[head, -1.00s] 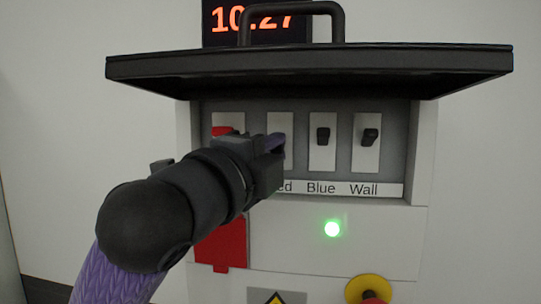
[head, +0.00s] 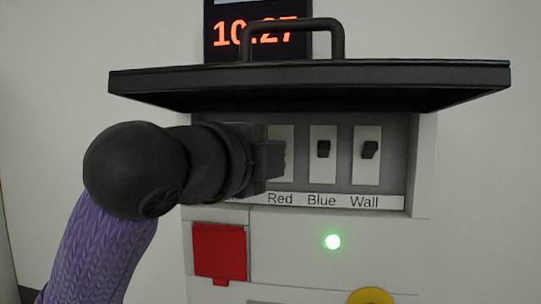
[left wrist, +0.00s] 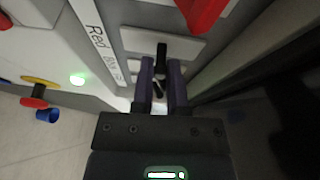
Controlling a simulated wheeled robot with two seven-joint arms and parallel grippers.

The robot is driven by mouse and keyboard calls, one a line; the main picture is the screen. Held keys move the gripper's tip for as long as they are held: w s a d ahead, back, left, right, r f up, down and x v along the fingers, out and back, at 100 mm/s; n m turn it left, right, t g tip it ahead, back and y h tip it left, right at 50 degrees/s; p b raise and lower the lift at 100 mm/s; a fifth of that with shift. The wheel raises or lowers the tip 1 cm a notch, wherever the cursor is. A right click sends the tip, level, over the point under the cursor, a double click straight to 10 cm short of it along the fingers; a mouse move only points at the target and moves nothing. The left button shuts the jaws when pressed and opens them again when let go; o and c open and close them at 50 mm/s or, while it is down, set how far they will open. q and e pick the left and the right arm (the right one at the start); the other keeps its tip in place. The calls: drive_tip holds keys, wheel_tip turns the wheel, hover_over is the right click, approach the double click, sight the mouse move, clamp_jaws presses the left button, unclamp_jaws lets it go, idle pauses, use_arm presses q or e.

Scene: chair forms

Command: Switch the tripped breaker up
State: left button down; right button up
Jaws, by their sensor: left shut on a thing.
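The breaker panel (head: 405,130) shows a row of switches above a label strip reading Red, Blue and Wall. My left gripper (head: 278,162) is at the Red switch plate (head: 288,142) and covers much of it in the head view. In the left wrist view, its purple fingers (left wrist: 161,75) are closed on the black Red switch lever (left wrist: 161,50). A red lever (left wrist: 205,15) lies beside it there, and my arm hides it in the head view. The Blue lever (head: 323,149) and Wall lever (head: 369,149) are black and untouched. My right gripper is not in view.
A black lid (head: 310,85) with a handle overhangs the switches closely. Below are a red cover (head: 220,252), a lit green lamp (head: 333,241) and a yellow ring (head: 370,296). A clock display (head: 255,33) hangs behind. Free room lies right of the panel.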

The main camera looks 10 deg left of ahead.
use_arm(q)
drive_tip(key=c, duration=1)
unclamp_jaws()
drive_tip(key=shift+o, duration=0.4)
drive_tip(key=shift+d, duration=0.15)
